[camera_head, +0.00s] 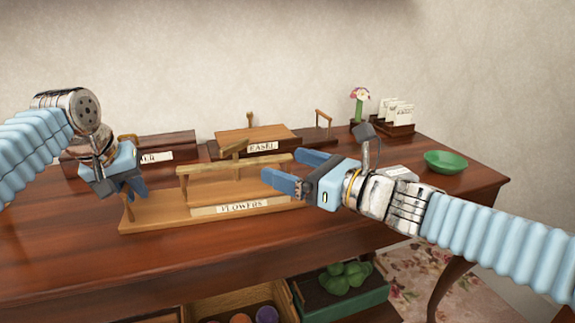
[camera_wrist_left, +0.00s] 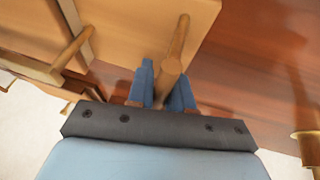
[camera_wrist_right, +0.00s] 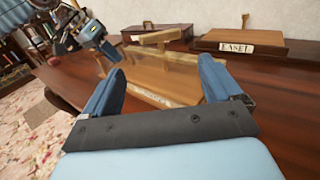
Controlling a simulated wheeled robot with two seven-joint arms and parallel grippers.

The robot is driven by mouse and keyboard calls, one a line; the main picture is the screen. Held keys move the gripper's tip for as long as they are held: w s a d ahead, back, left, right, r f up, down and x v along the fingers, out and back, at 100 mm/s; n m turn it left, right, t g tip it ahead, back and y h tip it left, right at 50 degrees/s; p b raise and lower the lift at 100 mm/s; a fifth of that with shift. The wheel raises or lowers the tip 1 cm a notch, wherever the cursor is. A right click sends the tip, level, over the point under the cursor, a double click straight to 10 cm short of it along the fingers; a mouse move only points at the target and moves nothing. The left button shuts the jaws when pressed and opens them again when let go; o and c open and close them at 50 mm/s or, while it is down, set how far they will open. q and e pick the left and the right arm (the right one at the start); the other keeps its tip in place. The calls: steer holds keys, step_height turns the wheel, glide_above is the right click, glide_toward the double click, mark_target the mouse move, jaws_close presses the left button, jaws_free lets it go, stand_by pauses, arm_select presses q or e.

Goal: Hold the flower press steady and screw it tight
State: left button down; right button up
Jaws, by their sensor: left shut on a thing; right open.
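The wooden flower press (camera_head: 155,218) stands on the table with its "FLOWERS" label (camera_head: 240,207) in front. My left gripper (camera_head: 136,186) is at the press's left end. In the left wrist view its fingers (camera_wrist_left: 163,85) are shut on a round wooden bar (camera_wrist_left: 177,48) at the edge of the press. My right gripper (camera_head: 290,171) is open and empty at the crossbar's right end. In the right wrist view the press (camera_wrist_right: 150,75) shows between its spread fingers (camera_wrist_right: 160,85).
Behind stands a box labelled "EASEL" (camera_head: 262,147), with another dark labelled box (camera_head: 180,143) at left. A flower in a holder (camera_head: 359,104), a card rack (camera_head: 393,122) and a green bowl (camera_head: 446,161) are at right. The table front is clear.

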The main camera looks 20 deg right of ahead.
steer(key=shift+f, duration=0.25)
steer(key=shift+c, duration=1.3)
steer(key=d+f+n+h, duration=0.1)
steer(key=d+f+n+g+h, duration=0.1)
steer(key=f+n, duration=0.1)
steer(key=d+f+n+h, duration=0.1)
steer(key=n+h, duration=0.1)
steer(key=shift+f+g, duration=0.3)
steer(key=c, duration=0.9)
steer(key=d+n+h, duration=0.1)
steer(key=n, duration=0.1)
steer(key=d+n+h, duration=0.1)
steer(key=d, duration=0.1)
steer(key=shift+w+n+h, duration=0.2)
steer(key=shift+n+h, duration=0.1)
steer(key=shift+n, duration=0.1)
jaws_close()
step_height(320, 180, up, 9)
steer(key=s+n+t+y, duration=0.1)
steer(key=n+t, duration=0.4)
steer(key=n, duration=1)
steer(key=n+g+y, duration=0.3)
steer(key=n+y, duration=0.3)
steer(key=n, duration=0.6)
glide_toward(229, 153)
steer(key=x, duration=0.7)
steer(key=shift+r, duration=0.15)
